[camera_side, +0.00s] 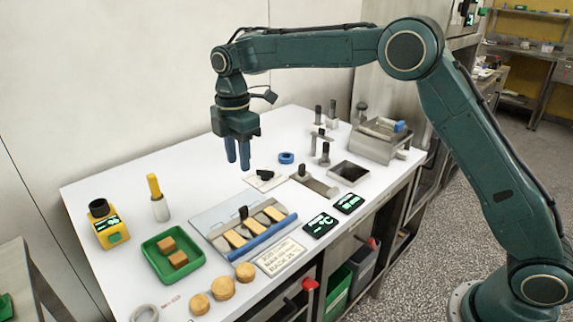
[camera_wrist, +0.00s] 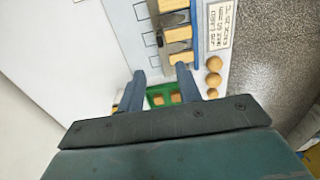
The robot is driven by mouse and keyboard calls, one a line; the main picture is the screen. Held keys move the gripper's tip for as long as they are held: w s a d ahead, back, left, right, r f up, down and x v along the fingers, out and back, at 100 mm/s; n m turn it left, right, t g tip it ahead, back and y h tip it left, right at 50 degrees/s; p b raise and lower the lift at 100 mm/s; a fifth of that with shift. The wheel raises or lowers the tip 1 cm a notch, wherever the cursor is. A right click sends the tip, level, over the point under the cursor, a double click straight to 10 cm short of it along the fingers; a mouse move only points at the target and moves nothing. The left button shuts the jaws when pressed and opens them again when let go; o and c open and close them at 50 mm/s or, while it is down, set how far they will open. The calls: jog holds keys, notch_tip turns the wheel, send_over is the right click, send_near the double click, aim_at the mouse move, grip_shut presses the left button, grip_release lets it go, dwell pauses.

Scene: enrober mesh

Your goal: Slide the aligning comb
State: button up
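A flat grey plate (camera_side: 209,220) lies mid-table with several tan bars (camera_side: 234,239) on it in a row. A small black upright handle (camera_side: 243,212) stands among the bars; it may belong to the aligning comb, but I cannot make out the comb's shape. A blue rail (camera_side: 262,237) runs along the plate's front edge and shows in the wrist view (camera_wrist: 194,30). My gripper (camera_side: 238,163) hangs above and behind the plate, fingers pointing down, clear of everything. In the wrist view its two fingers (camera_wrist: 160,72) are apart with nothing between them.
A green tray (camera_side: 150,262) with brown blocks, a yellow device (camera_side: 112,232) and a yellow-handled tool (camera_side: 157,198) stand left. Round tan pieces (camera_side: 223,288) lie in front.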

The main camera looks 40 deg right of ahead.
aim_at(243, 207)
jog(key=shift+f, duration=0.15)
notch_tip(243, 207, down, 14)
jog(key=shift+r, duration=0.25)
dwell(0.4)
grip_shut()
